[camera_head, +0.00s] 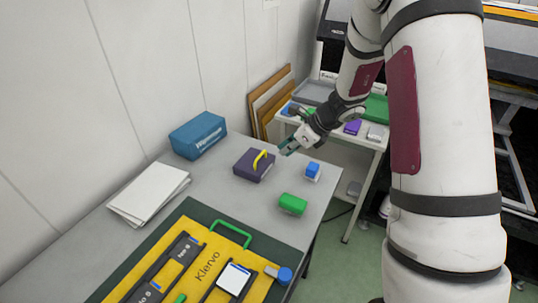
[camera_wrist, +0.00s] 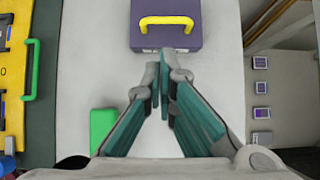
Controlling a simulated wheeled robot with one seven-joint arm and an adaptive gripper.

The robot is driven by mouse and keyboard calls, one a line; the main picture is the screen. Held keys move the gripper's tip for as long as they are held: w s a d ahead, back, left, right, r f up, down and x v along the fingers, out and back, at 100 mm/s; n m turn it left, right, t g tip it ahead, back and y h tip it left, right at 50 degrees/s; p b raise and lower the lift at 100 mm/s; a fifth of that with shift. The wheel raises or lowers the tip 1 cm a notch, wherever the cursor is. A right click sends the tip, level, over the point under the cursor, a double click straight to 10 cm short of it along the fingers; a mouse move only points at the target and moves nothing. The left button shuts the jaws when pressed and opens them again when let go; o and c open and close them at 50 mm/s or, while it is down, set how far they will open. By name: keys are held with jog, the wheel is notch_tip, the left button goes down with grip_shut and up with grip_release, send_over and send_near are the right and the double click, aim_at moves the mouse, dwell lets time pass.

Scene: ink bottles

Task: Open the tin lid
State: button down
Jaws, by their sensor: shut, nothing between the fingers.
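The tin is a dark purple box (camera_head: 250,170) with a yellow arched handle (camera_head: 260,159) on top, standing on the grey table. Its top looks closed. In the wrist view the purple tin (camera_wrist: 185,38) is at the top centre, with the yellow handle (camera_wrist: 166,20) across it. My gripper (camera_head: 283,149) is in the air to the right of the tin in the head view. In the wrist view my gripper's teal fingers (camera_wrist: 164,58) are together, pointing at the tin's near edge, with nothing between them. I cannot tell whether the tips touch the tin.
A green block (camera_head: 292,204) and a blue-and-white bottle (camera_head: 313,171) stand near the table's right edge. A blue box (camera_head: 198,135) and white papers (camera_head: 149,193) lie at the left. A yellow mat (camera_head: 208,262) with dark holders and a green handle (camera_head: 231,230) fills the front.

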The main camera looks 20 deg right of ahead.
aim_at(262, 165)
jog(key=x, duration=1)
jog(key=shift+f, duration=0.1)
jog(key=shift+w+r+h, duration=0.15)
jog(key=shift+r+h, duration=0.15)
